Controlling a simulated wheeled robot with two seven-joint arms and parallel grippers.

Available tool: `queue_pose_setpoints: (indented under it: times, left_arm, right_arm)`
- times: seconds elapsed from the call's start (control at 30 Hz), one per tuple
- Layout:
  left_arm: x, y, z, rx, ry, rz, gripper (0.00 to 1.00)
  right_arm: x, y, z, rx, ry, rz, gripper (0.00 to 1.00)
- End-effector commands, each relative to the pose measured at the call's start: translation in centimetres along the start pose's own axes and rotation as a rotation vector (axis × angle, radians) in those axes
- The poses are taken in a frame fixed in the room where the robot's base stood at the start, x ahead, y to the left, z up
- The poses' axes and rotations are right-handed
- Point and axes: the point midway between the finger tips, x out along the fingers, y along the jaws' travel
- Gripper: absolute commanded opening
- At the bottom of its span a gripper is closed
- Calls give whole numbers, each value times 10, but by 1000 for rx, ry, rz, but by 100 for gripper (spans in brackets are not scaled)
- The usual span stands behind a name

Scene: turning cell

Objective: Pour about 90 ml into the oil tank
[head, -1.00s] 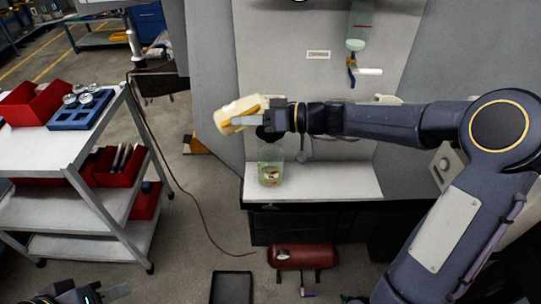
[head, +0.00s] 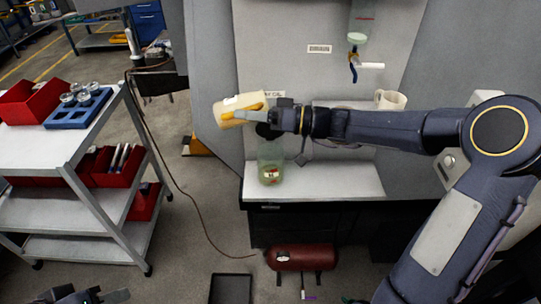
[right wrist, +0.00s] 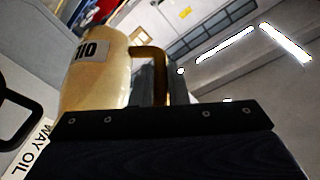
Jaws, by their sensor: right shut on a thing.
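My right gripper (head: 262,116) is shut on the handle of a cream-yellow jug (head: 233,109), which lies nearly on its side in the air. In the right wrist view the jug (right wrist: 98,72) fills the upper left, with part of its label showing. Below and right of the jug, a clear tank (head: 271,160) with a red mark and some greenish-yellow liquid low in it stands on the white bench top. The jug is apart from it. The jug's mouth is not clear to see, and no stream shows. My left gripper (head: 103,296) is partly cut off at bottom left.
A cream mug (head: 390,100) stands at right behind my arm. A "WAY OIL" label (right wrist: 38,152) shows in the wrist view. The bench top (head: 335,180) is clear at right.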

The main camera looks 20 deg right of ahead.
Motion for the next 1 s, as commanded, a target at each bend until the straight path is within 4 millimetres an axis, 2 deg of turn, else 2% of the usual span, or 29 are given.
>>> queue_pose_setpoints:
  times: [0.27,1.0]
  left_arm:
    - [21,-10,11,0,0,0,36]
    - [30,-14,15,0,0,0,36]
  right_arm:
    - [-4,1,-1,13,50,-35,0]
    - [1,-9,-3,22,86,-64,0]
